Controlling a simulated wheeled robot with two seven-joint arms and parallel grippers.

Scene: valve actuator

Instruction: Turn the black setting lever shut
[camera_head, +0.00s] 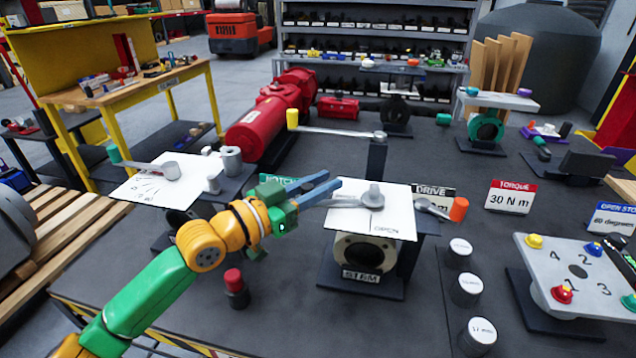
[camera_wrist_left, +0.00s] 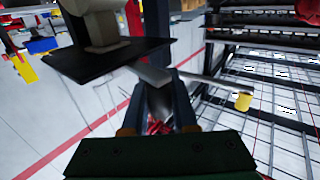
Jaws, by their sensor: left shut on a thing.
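A grey lever (camera_head: 346,202) runs left from a round hub (camera_head: 374,196) on a white plate marked OPEN, above the unit labelled STEM (camera_head: 361,276). It looks grey rather than black. My left gripper (camera_head: 331,181) comes in from the left with its blue fingers at the lever's outer end, shut on it. In the left wrist view the grey bar (camera_wrist_left: 152,75) passes between the dark fingers, and the hub (camera_wrist_left: 100,28) stands on a dark plate at upper left. The fingers partly hide the lever's end. My right gripper is not in view.
A yellow-knobbed lever (camera_head: 335,131) stands on a post behind. An orange-tipped lever (camera_head: 436,209) is close on the right. A red-topped dark piece (camera_head: 235,287) stands below my arm. Round weights (camera_head: 466,289) and a numbered plate (camera_head: 590,278) are on the right.

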